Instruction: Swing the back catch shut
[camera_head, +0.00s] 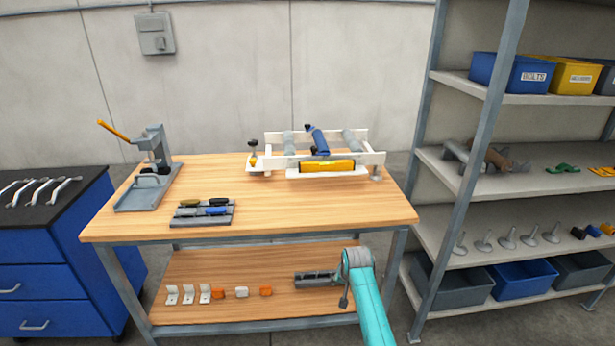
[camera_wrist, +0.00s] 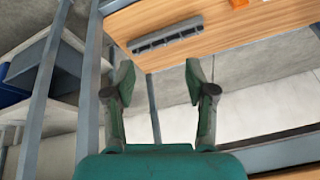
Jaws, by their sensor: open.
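A white frame fixture (camera_head: 376,158) stands at the back right of the wooden workbench (camera_head: 290,215). Grey rollers (camera_head: 349,140) and a tilted blue cylinder with a dark end (camera_head: 319,142) lie across it. I cannot tell which part is the back catch. My gripper (camera_wrist: 158,80) is open and empty in the wrist view, its two fingers apart. In the head view my arm is low at the bench's front right, well below and in front of the fixture.
A grey press with an orange lever (camera_head: 154,150) and a tool tray (camera_head: 203,215) stand on the bench's left. The lower shelf holds a grey slotted bar (camera_head: 313,278) and several small blocks. Tall shelving (camera_head: 480,90) stands right; a blue cabinet (camera_head: 40,260) left.

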